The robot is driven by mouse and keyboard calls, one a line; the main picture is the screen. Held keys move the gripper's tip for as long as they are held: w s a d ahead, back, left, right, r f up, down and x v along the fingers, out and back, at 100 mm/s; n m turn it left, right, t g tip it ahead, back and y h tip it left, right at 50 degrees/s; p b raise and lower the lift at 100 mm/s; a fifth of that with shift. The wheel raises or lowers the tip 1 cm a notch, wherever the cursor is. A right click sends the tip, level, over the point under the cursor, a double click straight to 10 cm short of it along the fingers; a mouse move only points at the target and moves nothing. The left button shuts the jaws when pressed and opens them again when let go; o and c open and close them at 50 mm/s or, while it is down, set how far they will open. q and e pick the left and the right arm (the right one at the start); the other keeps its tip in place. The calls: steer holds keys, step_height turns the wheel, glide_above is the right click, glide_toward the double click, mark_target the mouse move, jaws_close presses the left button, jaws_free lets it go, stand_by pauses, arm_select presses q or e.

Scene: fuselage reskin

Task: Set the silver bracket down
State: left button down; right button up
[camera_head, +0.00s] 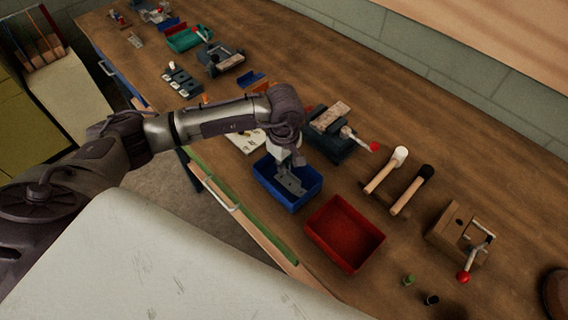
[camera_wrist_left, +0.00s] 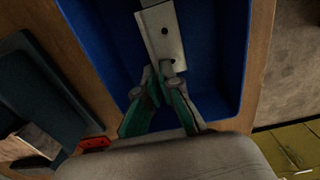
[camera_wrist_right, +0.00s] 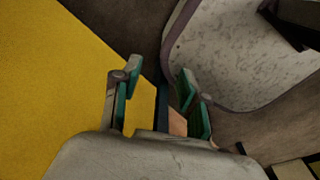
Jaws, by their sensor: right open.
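The silver bracket (camera_wrist_left: 163,35), a flat metal piece with dark holes, is at the fingertips of my left gripper (camera_wrist_left: 165,77). The fingers are shut on its near end in the left wrist view. In the head view, my left gripper (camera_head: 284,163) points down over the blue bin (camera_head: 309,194), and the bracket (camera_head: 291,184) shows within the bin's outline. I cannot tell whether it touches the bin floor. My right gripper (camera_wrist_right: 160,80) is open and empty in the right wrist view, away from the bench; the head view does not show it.
A red bin (camera_head: 345,234) stands right of the blue one. A clamp fixture (camera_head: 333,124) is just behind. Two mallets (camera_head: 386,170) (camera_head: 411,190) and a wooden block with a red-knobbed clamp (camera_head: 451,225) lie to the right. Bare bench lies behind the mallets.

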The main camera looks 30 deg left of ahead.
arm_select(q)
steer(key=c, duration=1.3)
jaws_free()
steer(key=shift+f, duration=0.1)
steer(key=shift+r, duration=0.2)
step_height(320, 180, up, 12)
steer(key=shift+f+b, duration=0.1)
steer(key=shift+b, duration=0.9)
